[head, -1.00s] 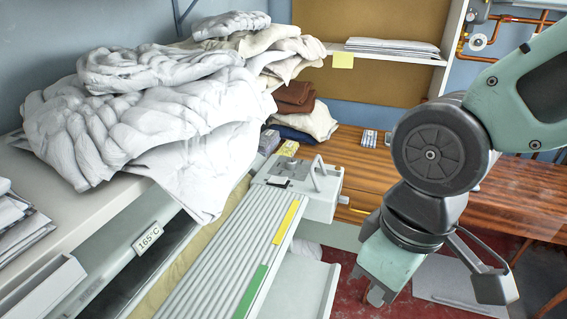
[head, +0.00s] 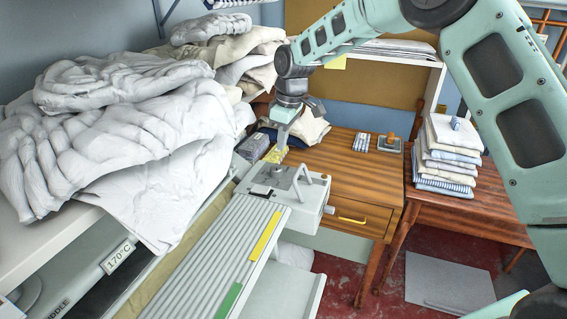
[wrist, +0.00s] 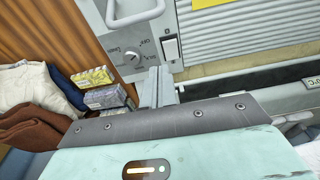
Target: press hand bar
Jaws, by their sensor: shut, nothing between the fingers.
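The rotary ironer has a ribbed light-grey top plate (head: 215,255) with a long edge strip coloured yellow (head: 265,236) and green (head: 229,301). I cannot tell for sure which part is the hand bar. The ironer's end housing (head: 306,203) has a raised U-shaped handle (head: 303,187); the handle also shows in the wrist view (wrist: 136,18). My gripper (head: 282,141) is above and behind this housing, pointing down. In the wrist view my gripper (wrist: 156,74) is shut and empty, its fingertips beside a dial (wrist: 131,58) and a rocker switch (wrist: 171,47).
A big heap of white linen (head: 110,130) lies on the shelf at left. Small boxes (head: 253,147) and folded clothes (head: 310,128) lie close to my gripper. A wooden desk (head: 350,170) and a folded stack (head: 446,155) stand at right. A temperature plate (head: 118,255) reads 170°C.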

